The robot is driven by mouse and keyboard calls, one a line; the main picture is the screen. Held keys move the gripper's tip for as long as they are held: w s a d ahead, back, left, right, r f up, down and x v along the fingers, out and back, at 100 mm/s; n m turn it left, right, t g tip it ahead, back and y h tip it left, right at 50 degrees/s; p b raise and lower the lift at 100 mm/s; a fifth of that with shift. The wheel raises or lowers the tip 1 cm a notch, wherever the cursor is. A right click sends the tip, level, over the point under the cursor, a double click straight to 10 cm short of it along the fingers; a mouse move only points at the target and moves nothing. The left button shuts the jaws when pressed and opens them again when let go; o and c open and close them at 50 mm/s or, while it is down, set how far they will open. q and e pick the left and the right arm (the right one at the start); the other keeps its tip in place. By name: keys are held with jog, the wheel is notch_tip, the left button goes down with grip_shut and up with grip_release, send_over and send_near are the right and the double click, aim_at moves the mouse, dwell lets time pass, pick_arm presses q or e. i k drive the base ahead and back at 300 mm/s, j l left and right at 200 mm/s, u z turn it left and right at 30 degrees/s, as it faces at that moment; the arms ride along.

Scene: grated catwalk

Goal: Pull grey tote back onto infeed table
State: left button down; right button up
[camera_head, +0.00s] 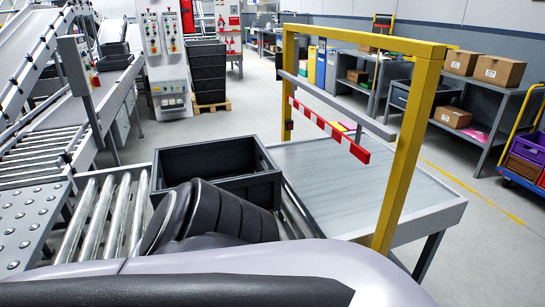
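The dark grey tote (262,153) is open at the top and stands upright near the picture's middle. It sits where the roller conveyor (112,212) meets the left edge of the infeed table (395,200), beside the table's bare grey top. How much of its base rests on rollers or table cannot be told. My own grey and black arm parts fill the foreground and hide the tote's near side. What shows of the tote's inside looks empty. Neither of my grippers can be made out in this view.
A yellow frame (408,140) rises over the table with a grey rail and a red-and-white striped bar (328,130) across it. A control cabinet (164,60) and stacked dark totes (207,72) stand behind. Shelves with boxes line the right. The tabletop is clear.

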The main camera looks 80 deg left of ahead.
aim_at(230, 165)
jog(key=u, duration=1.3)
